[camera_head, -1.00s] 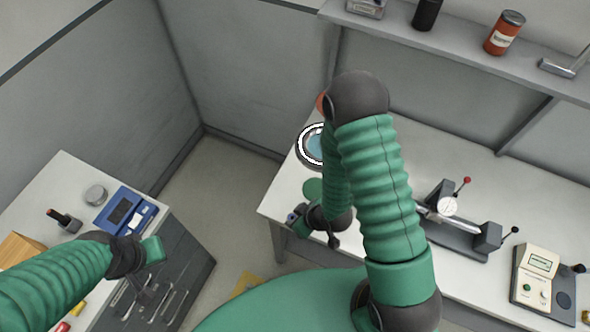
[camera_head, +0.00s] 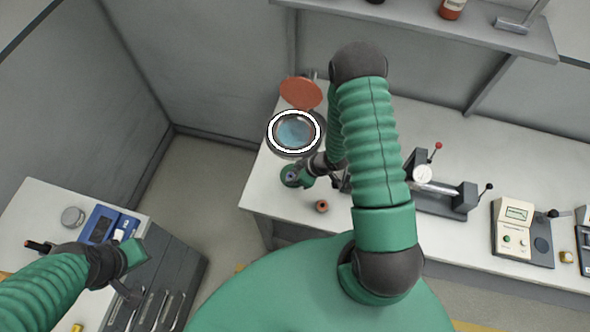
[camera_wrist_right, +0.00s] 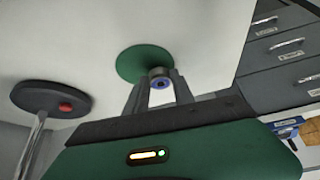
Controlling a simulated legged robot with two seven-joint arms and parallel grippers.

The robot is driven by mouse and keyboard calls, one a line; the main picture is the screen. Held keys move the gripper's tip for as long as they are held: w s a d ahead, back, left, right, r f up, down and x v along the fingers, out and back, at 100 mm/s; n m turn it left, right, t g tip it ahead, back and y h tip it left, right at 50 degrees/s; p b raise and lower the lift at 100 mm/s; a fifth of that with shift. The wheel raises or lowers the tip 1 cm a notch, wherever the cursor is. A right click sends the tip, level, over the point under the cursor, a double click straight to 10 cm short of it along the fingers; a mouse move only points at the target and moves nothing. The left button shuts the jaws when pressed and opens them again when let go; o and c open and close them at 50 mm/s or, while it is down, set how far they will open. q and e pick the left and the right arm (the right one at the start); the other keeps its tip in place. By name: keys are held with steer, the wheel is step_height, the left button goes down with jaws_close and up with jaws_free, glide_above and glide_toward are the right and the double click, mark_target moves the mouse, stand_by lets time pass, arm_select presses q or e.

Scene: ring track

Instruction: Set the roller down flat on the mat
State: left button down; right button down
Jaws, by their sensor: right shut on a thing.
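The roller (camera_wrist_right: 159,77) is a small grey cylinder with a blue-centred end; in the right wrist view that end faces the camera. My right gripper (camera_wrist_right: 158,88) is shut on it, one finger on each side. The mat (camera_wrist_right: 135,62) is a flat green disc on the white bench, just beyond the roller. In the head view the right gripper (camera_head: 302,174) is over the right part of the mat (camera_head: 287,181). I cannot tell whether the roller touches the mat. My left gripper (camera_head: 132,262) is over the left cabinet, its jaws unclear.
A ring-lit magnifier (camera_head: 294,151) stands close behind the mat, with an orange disc (camera_head: 300,92) beyond. A small reddish ring (camera_head: 322,206) lies in front. A press-like device (camera_head: 440,190) and a cream meter (camera_head: 520,230) stand right. A dark round base (camera_wrist_right: 60,97) shows in the wrist view.

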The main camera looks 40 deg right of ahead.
steer(key=shift+w+d+r+p, duration=0.15)
steer(key=shift+w+d, duration=0.2)
steer(key=shift+d, duration=0.2)
steer(key=shift+w+d+r+p, duration=0.1)
steer(key=shift+w+d+p, duration=0.05)
steer(key=shift+w+d, duration=0.3)
steer(key=shift+s+f, duration=0.25)
steer(key=shift+f, duration=0.6)
steer(key=shift+w+d+f, duration=0.15)
steer(key=shift+d+f, duration=0.05)
steer(key=shift+f, duration=0.05)
steer(key=c, duration=1.5)
jaws_free()
steer(key=shift+a, duration=0.15)
steer(key=o, duration=0.4)
steer(key=shift+a+r, duration=0.1)
steer(key=shift+a, duration=0.15)
steer(key=shift+o, duration=0.2)
steer(key=shift+d+r, duration=0.2)
steer(key=shift+r, duration=0.05)
steer(key=v, duration=0.6)
steer(key=shift+d+r, duration=0.1)
steer(key=shift+d, duration=0.05)
steer(key=shift+s+r, duration=0.35)
steer(key=shift+s, duration=0.1)
